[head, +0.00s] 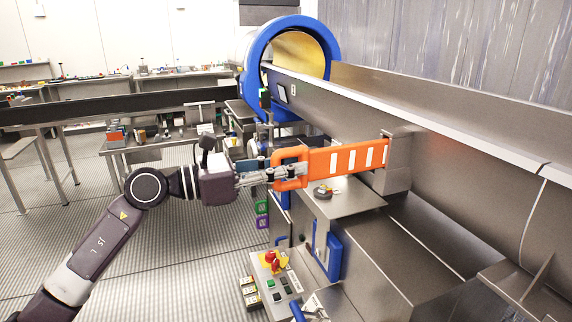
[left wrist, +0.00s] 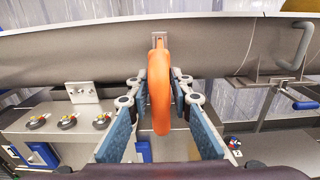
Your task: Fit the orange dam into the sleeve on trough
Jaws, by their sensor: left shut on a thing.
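The orange dam (head: 322,162) is a flat plate with white stripes and a loop handle at its left end. My left gripper (head: 290,172) is shut on this handle and holds the dam roughly level. The dam's right end meets the grey metal sleeve (head: 398,172) on the side of the long steel trough (head: 450,125); I cannot tell whether the tip is inside it. In the left wrist view the dam (left wrist: 159,90) shows edge-on between the fingers, pointing at the trough wall (left wrist: 80,62), and hides most of the sleeve. My right gripper is not in view.
A steel shelf (head: 350,203) with a small round item on it lies just below the dam. A blue-rimmed drum (head: 250,60) stands behind. A control box with a red knob (head: 272,262) is below. Open floor (head: 150,240) lies to the left.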

